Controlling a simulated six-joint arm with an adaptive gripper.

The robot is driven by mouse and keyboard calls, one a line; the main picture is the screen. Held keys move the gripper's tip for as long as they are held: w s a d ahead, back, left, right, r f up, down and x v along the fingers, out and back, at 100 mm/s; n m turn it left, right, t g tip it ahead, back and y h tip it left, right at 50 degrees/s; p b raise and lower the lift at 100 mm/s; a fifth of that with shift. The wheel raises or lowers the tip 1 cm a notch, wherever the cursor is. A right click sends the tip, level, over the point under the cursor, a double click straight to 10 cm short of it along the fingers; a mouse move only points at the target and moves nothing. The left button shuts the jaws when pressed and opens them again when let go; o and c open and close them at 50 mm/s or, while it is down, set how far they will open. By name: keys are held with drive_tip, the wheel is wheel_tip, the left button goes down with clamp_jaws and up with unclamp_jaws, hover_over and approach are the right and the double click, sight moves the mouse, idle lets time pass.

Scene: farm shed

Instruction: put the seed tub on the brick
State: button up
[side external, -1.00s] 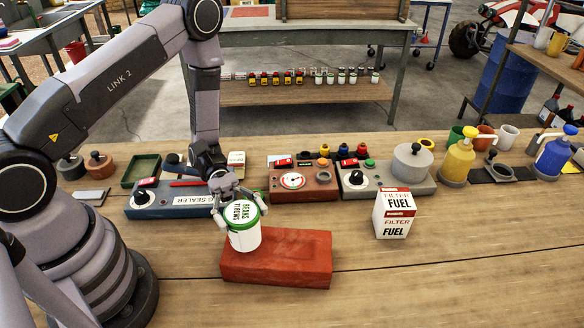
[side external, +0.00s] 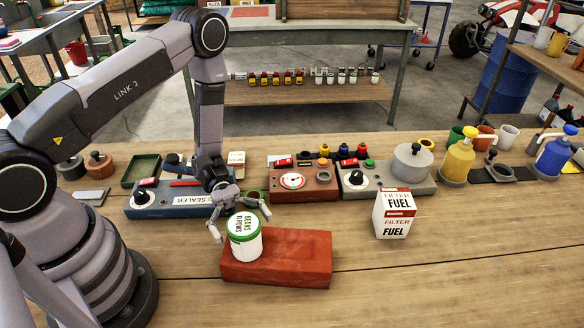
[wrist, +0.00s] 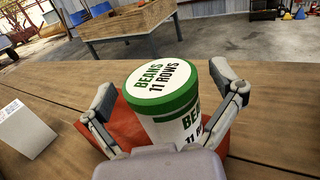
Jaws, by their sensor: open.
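The seed tub (side external: 244,240) is white with a green rim and a lid lettered "BEANS 11 ROWS". It stands upright on the left part of the red brick (side external: 300,262), which lies on the wooden bench. My gripper (side external: 240,213) is open just behind the tub in the side view, apart from it. In the wrist view, the open fingers (wrist: 170,100) are spread to either side of the tub (wrist: 165,95), with gaps on both sides. Part of the brick (wrist: 122,128) shows beneath it; the tub hides the rest of the brick's middle.
A filter fuel box (side external: 394,213) stands to the right of the brick. Behind are a blue sealer unit (side external: 172,200), a red gauge unit (side external: 305,188) and a grey knob unit (side external: 385,182). The bench front right is clear.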

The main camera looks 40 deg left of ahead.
drive_tip(key=shift+r, duration=0.1)
drive_tip(key=shift+w+a, duration=0.1)
drive_tip(key=shift+a, duration=0.2)
drive_tip(key=v, duration=1.1)
wheel_tip(320, 180, up, 16)
drive_tip(key=s+m+y, duration=0.2)
drive_tip(key=m+y, duration=0.6)
drive_tip(key=y, duration=0.1)
drive_tip(key=s+a+r+m+t+y, duration=0.3)
drive_tip(key=s+r+m+t+y, duration=0.3)
drive_tip(key=s+r+t, duration=0.5)
wheel_tip(320, 180, up, 2)
drive_tip(key=shift+s+a+r+y, duration=0.25)
drive_tip(key=shift+a+y, duration=0.15)
drive_tip(key=shift+y, duration=0.7)
